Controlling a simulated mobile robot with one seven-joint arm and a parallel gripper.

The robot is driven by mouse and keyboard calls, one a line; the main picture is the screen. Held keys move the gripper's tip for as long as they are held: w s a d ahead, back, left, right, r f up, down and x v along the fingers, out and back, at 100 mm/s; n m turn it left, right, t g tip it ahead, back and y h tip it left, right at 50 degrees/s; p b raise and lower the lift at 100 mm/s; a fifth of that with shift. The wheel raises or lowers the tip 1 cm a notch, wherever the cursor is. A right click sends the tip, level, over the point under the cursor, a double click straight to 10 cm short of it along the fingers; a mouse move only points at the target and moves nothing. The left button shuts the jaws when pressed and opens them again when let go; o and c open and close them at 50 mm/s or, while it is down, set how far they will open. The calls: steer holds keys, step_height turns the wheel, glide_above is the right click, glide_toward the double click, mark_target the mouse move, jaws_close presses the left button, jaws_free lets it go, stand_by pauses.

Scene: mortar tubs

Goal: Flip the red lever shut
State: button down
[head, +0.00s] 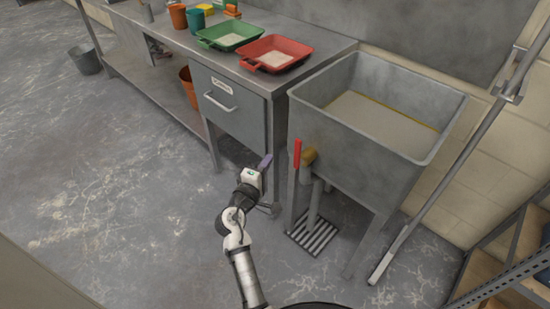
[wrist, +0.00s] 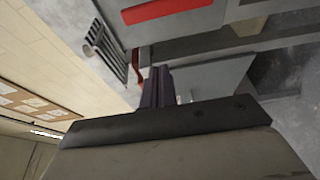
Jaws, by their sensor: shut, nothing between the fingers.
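The red lever (head: 297,153) stands upright at the front left of the grey sink tub, beside a brass valve body (head: 309,156) on the drain pipe. In the wrist view the lever (wrist: 165,11) is a red bar along the top edge, with the brass part (wrist: 246,10) to its right. My gripper (head: 265,162) is left of the lever in the head view, with a visible gap between them. Its dark fingers (wrist: 156,87) are together and hold nothing.
The grey sink tub (head: 355,165) stands on legs over a floor grate (head: 313,237). A bench with a drawer (head: 232,106) is on the left, bearing a green tray (head: 229,46) and a red tray (head: 275,66). A long-handled tool leans at right.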

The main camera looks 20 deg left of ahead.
mark_target(300, 152)
steer(key=w+d+p, duration=0.4)
steer(key=w, duration=0.3)
steer(key=shift+w, duration=0.15)
steer(key=shift+w+f+b, duration=0.1)
steer(key=shift+b, duration=0.45)
steer(key=shift+b, duration=0.3)
steer(key=shift+d+m+b, duration=0.15)
steer(key=shift+m+b, duration=0.15)
